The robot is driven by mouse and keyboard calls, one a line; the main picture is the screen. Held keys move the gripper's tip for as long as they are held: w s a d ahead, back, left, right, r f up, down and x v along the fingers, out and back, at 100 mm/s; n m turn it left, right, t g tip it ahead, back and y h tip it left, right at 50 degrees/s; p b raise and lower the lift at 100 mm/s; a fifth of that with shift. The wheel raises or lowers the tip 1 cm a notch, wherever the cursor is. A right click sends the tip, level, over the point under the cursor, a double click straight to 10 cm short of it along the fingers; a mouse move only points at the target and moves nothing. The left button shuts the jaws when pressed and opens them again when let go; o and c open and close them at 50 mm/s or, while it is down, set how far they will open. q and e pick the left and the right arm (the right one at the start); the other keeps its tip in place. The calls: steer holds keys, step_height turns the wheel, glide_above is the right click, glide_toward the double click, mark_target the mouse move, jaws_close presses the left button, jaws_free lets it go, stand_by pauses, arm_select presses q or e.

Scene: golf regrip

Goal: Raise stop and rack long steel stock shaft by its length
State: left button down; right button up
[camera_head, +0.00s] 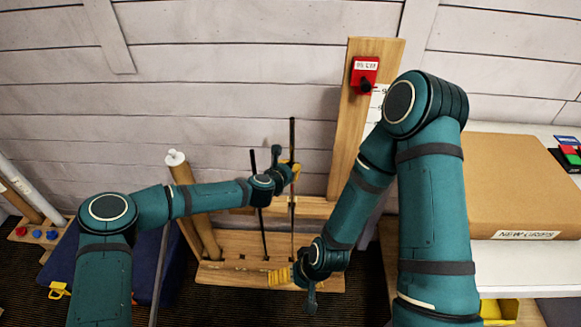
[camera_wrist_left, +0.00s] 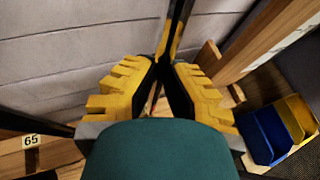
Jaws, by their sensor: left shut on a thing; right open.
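My left gripper (camera_head: 292,172) is shut on a dark, thin upright shaft (camera_head: 292,135), gripping its upper half. The left wrist view also shows the shaft (camera_wrist_left: 179,25) between the yellow finger pads of that gripper (camera_wrist_left: 165,66). The red stop (camera_head: 364,76) sits near the top of a wooden post (camera_head: 345,150), with a small label whose text I cannot read surely. My right gripper (camera_head: 287,275) is open, low by the wooden base (camera_head: 222,273), near the shaft's lower end. Whether that end touches the base cannot be told.
A second dark shaft (camera_head: 264,232) stands left of the held one. A wooden stand with a white-topped tube (camera_head: 176,158) is further left. A cardboard box (camera_head: 520,185) lies on the right table. Blue and yellow bins (camera_wrist_left: 268,133) and a "65" label (camera_wrist_left: 31,140) show in the left wrist view.

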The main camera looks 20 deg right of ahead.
arm_select(q)
steer(key=c, duration=1.1)
jaws_free()
steer(key=shift+o, duration=0.2)
steer(key=shift+a, duration=0.1)
steer(key=v, duration=1.2)
steer(key=shift+f, duration=0.1)
